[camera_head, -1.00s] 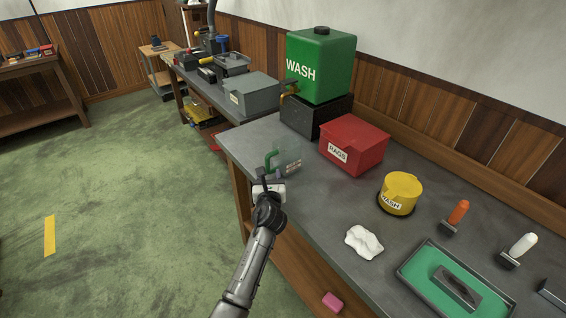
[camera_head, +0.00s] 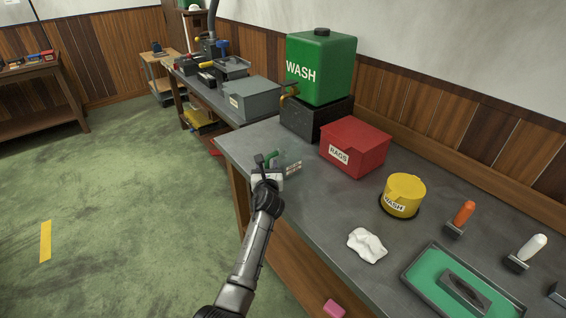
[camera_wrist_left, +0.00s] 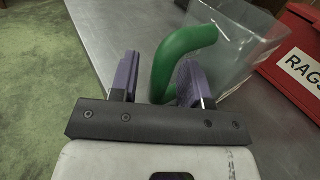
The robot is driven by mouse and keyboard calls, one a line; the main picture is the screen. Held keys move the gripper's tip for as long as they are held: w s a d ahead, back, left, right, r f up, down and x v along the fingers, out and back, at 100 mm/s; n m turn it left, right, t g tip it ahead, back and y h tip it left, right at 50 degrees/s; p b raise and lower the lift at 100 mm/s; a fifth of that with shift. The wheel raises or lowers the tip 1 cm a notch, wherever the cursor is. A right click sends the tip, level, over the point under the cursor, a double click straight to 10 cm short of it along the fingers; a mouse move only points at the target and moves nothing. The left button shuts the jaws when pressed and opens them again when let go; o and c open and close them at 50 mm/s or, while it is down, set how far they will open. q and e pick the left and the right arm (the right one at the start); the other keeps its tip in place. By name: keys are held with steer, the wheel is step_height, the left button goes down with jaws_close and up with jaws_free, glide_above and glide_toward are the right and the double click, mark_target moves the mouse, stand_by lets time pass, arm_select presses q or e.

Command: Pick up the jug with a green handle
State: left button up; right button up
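In the left wrist view the green handle (camera_wrist_left: 183,52) rises between the two purple-padded fingers of the gripper (camera_wrist_left: 157,78), and the clear body (camera_wrist_left: 245,45) stands beyond. The fingers are apart, with a gap on the left finger's side; the right finger is close to the handle, contact unclear. My right gripper is out of view.
A red RAGS box (camera_head: 355,147) stands right of the jug. Behind are a green WASH tank (camera_head: 320,68) on a dark block and its brass tap (camera_head: 289,93). A yellow WASH pot (camera_head: 402,196) and a white cloth (camera_head: 367,246) lie nearer. Bare bench (camera_head: 310,205) lies between.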

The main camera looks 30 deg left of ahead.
arm_select(q)
jaws_close()
steer(key=shift+r, duration=0.1)
